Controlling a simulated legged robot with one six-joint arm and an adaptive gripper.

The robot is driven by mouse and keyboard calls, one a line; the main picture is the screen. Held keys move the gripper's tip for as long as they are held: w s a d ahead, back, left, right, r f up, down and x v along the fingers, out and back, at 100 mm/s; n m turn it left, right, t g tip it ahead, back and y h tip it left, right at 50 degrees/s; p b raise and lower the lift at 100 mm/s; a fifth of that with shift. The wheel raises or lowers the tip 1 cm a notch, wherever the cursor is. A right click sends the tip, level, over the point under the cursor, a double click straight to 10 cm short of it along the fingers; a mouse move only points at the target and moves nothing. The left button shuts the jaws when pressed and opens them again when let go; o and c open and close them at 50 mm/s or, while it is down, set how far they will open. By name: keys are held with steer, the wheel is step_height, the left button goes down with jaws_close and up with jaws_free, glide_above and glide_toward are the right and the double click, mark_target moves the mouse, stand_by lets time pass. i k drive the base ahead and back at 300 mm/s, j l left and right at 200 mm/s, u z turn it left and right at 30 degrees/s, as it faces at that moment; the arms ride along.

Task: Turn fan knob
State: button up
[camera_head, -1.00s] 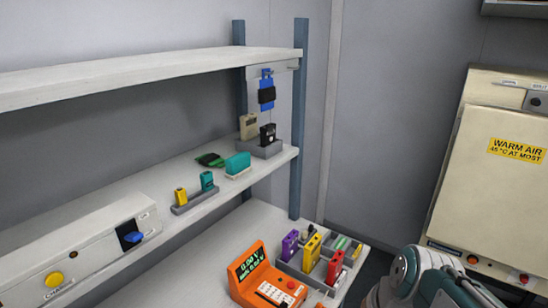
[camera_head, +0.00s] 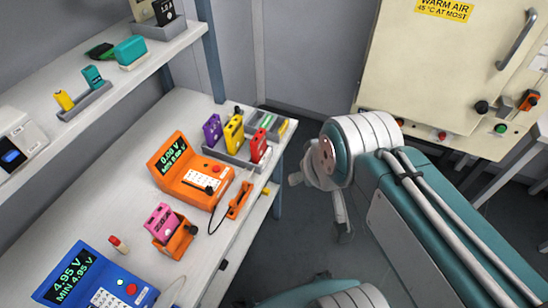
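The cream warm-air cabinet (camera_head: 455,70) stands at the right, with a control strip along its lower front. A round black knob (camera_head: 482,107) and an orange control with a dark base (camera_head: 529,100) are on that strip. No fan label is readable, so I cannot tell which is the fan knob. My arm reaches in from the lower right, in front of the cabinet's lower left. Grey parts that look like my gripper (camera_head: 325,205) show beyond and below the white wrist joint, partly hidden by it. They are apart from the knobs. Their opening is unclear.
The cabinet has a bar handle (camera_head: 516,40) and small red and green buttons. A bench (camera_head: 110,205) at the left holds orange and blue meters, a pink cell in an orange holder and a cell tray. A shelf (camera_head: 130,85) is above it. Grey floor is open between bench and cabinet.

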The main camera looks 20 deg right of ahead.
mark_target(224, 266)
steer(key=i+l+u, duration=0.1)
steer(key=l, duration=0.2)
steer(key=l+u, duration=0.1)
steer(key=u, duration=0.6)
steer(key=k+l+u, duration=0.65)
steer(key=u, duration=0.15)
steer(key=k+l+u, duration=0.1)
steer(key=k+u, duration=0.3)
steer(key=k+l, duration=0.1)
steer(key=k, duration=0.65)
steer(key=k+l+u, duration=0.1)
steer(key=k, duration=0.7)
steer(key=i+j+z, duration=0.25)
steer(key=i+j, duration=0.2)
steer(key=i, duration=0.3)
steer(key=i+j+z, duration=0.25)
steer(key=i+j, duration=0.35)
steer(key=i, duration=0.1)
